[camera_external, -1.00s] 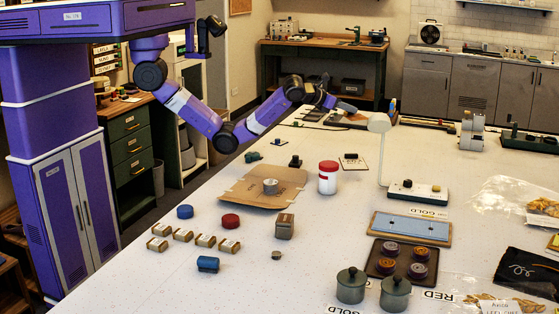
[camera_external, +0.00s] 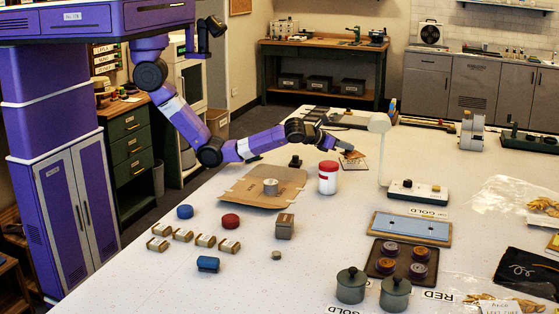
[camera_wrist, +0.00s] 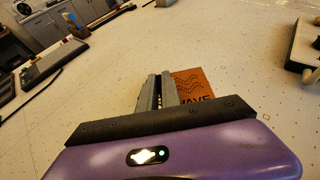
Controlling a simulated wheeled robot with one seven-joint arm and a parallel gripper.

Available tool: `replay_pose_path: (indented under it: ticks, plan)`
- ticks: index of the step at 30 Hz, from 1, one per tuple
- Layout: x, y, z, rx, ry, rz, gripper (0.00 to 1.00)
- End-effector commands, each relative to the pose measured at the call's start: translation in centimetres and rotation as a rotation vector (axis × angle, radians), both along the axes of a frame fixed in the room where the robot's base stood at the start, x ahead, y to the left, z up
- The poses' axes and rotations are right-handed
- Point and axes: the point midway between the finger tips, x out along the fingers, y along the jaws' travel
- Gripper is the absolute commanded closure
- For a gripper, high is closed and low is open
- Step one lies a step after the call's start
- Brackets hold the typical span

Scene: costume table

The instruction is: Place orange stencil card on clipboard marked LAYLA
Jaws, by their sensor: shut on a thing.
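The orange stencil card (camera_wrist: 194,84), with wavy lines and the word WAVE, shows just right of my gripper's fingers in the wrist view. My gripper (camera_wrist: 160,92) is shut on it; the fingers partly hide its left side. In the external view my gripper (camera_external: 342,148) points down at the back middle of the white table, with the small orange-brown card (camera_external: 352,160) at its tips. I cannot tell whether the card touches the table. No clipboard on the table can be read as LAYLA; a LAYLA label (camera_external: 104,48) shows on the shelf rack behind my arm.
A red-and-white jar (camera_external: 328,178) and a brown cardboard sheet (camera_external: 250,196) with a grey cylinder stand nearer. A dark tray (camera_external: 350,118) lies along the back edge.

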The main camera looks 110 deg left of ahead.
Motion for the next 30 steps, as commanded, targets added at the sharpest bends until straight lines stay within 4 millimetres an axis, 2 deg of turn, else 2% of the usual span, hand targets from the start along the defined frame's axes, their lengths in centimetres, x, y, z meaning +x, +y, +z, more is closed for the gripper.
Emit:
replay_pose_path:
  ticks: [5,12,24,25,27,30]
  plan:
    - [0.0,0.0,-1.2,0.000,0.000,-0.001,1.00]
    - [0.0,0.0,-4.3,0.000,0.000,-0.001,1.00]
    - [0.0,0.0,-4.7,0.000,-0.001,-0.001,1.00]
    - [0.0,0.0,-4.7,0.000,-0.002,-0.001,0.87]
    - [0.0,0.0,-4.7,0.000,-0.002,-0.001,0.73]
    - [0.0,0.0,-4.7,0.000,-0.002,-0.001,0.71]
